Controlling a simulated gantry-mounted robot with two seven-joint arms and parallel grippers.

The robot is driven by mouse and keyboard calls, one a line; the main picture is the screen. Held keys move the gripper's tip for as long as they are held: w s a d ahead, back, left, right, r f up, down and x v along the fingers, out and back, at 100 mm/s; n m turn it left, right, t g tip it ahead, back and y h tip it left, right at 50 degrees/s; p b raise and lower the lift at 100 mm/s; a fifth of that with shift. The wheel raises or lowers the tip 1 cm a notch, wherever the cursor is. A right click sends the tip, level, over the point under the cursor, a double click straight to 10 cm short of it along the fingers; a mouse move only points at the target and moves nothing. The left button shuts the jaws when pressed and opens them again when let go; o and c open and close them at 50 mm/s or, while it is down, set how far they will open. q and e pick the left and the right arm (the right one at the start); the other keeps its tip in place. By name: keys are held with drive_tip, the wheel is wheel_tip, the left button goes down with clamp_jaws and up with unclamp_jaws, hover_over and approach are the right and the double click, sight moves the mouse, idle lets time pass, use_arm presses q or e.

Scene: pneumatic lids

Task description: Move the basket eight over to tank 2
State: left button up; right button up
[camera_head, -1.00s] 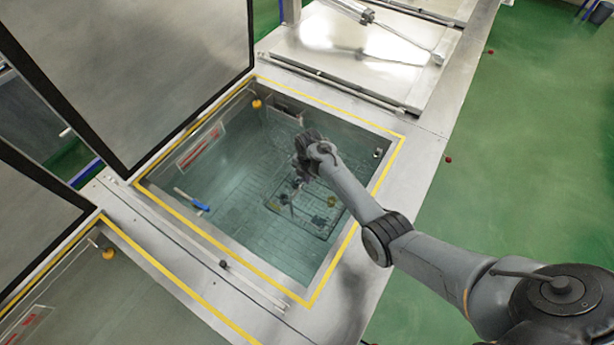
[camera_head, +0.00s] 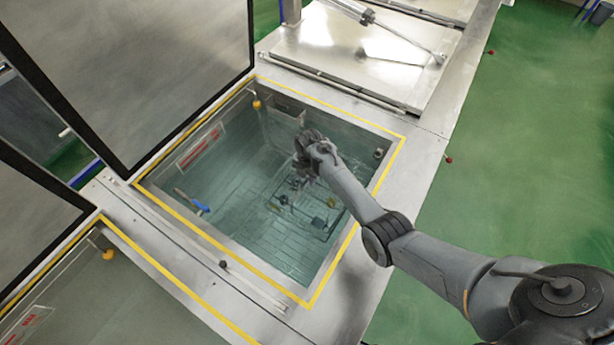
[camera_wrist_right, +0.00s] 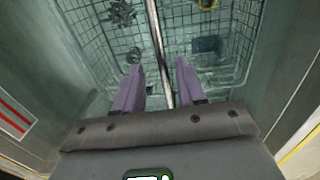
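A wire basket (camera_head: 325,237) with several small parts in it sits in the open, liquid-filled tank (camera_head: 240,240), in its right part. My right arm reaches in from the right, and my right gripper (camera_head: 308,178) points down over the basket. In the right wrist view the basket's mesh (camera_wrist_right: 85,42) lies below the gripper. A long metal bar (camera_wrist_right: 156,35), seemingly the basket's handle, runs between the two purple fingers (camera_wrist_right: 160,78). The fingers stand apart with gaps beside the bar. No number can be read on the basket. My left gripper is not in view.
A raised lid (camera_head: 140,70) stands along the tank's left side. Another open tank (camera_head: 110,290) with a raised lid is at the lower left. A closed metal lid (camera_head: 350,60) lies beyond the tank. Green floor (camera_head: 520,190) is clear at the right.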

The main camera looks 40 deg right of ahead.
drive_tip(key=shift+s+f, duration=0.2)
wheel_tip(320, 180, up, 23)
drive_tip(key=p, duration=1.5)
drive_tip(key=shift+s, duration=0.1)
idle(0.3)
